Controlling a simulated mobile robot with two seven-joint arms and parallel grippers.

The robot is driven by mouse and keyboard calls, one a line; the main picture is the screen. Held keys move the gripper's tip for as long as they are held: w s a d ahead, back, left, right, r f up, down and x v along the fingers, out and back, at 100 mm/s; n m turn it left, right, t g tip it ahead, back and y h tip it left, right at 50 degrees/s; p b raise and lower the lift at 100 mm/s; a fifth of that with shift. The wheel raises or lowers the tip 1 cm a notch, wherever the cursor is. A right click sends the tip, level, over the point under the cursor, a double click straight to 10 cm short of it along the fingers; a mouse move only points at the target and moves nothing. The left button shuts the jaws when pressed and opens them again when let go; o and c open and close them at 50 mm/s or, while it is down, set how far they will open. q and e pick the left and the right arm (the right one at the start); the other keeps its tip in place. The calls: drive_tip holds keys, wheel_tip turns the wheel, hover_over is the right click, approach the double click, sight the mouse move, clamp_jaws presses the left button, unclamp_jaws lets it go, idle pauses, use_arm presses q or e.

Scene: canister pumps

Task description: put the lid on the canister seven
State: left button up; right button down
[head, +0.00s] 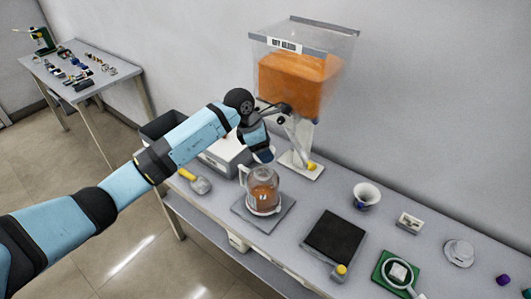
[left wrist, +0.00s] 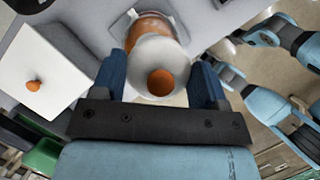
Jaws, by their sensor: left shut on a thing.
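Canister seven (head: 263,193), clear with a handle and orange contents, stands upright on a grey pad (head: 246,216). My left gripper (head: 264,155) is just above it. In the left wrist view, a white round lid (left wrist: 158,52) with an orange knob is between the fingers of the left gripper (left wrist: 160,80), which is shut on it. The canister (left wrist: 148,25) shows partly behind the lid. In the head view the fingers hide the lid, so I cannot tell whether it touches the canister rim. My right gripper does not show.
A dispenser (head: 297,82) with orange contents stands behind the canister. A yellow-handled scoop (head: 198,184) lies to the left. To the right are a black plate (head: 335,236), a white cup (head: 366,196), a white round piece (head: 459,253) and a green tray (head: 382,275).

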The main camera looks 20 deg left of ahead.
use_arm(q)
drive_tip(key=shift+w+a, duration=0.1)
drive_tip(key=shift+a, duration=0.2)
drive_tip(key=shift+f+b, duration=1.15)
drive_tip(key=shift+f, duration=1.25)
drive_tip(key=shift+f+b, duration=0.95)
drive_tip(key=shift+f, duration=0.1)
drive_tip(key=shift+f+b, duration=0.4)
drive_tip(key=shift+b, duration=0.25)
drive_tip(key=o, duration=1)
drive_tip(key=shift+o, duration=0.2)
